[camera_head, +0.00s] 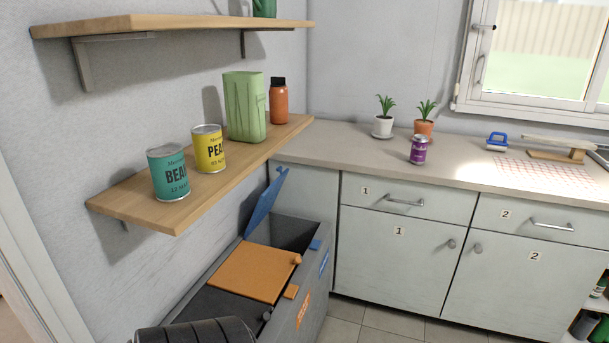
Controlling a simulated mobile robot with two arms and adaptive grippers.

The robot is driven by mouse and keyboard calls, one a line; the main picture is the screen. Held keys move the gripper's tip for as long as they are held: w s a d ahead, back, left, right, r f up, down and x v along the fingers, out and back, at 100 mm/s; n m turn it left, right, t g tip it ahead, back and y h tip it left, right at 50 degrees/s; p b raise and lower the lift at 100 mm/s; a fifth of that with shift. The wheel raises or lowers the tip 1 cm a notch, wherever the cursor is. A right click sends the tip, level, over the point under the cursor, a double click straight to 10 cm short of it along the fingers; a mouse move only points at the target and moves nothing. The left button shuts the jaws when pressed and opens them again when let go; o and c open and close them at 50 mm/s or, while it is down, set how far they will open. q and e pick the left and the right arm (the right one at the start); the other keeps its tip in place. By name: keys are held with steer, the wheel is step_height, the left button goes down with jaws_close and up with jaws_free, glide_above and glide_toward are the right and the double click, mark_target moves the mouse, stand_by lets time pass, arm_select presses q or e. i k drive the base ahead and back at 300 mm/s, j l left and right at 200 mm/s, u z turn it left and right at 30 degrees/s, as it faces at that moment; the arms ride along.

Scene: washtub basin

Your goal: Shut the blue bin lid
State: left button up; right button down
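The blue bin lid (265,207) stands open and tilted up at the back of the grey bin unit (315,285), close to the wall and the end of the counter. The dark compartment (292,232) beside it is uncovered, and its contents cannot be made out. A blue tab (315,245) sits on the bin's front rim there. The orange lid (252,270) next to it lies flat over its compartment. Neither of my grippers is in view.
A lower wooden shelf (225,178) with cans, a green container (245,105) and an orange bottle (279,102) juts out above the bins. The counter (350,150) and closed cabinets (390,245) stand right. Tiled floor (375,320) before the cabinets is clear.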

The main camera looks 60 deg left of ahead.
mark_target(265, 200)
steer(key=i+u, duration=0.5)
steer(key=i+l+u, duration=0.25)
steer(key=i+u, duration=0.25)
steer(key=i, duration=0.15)
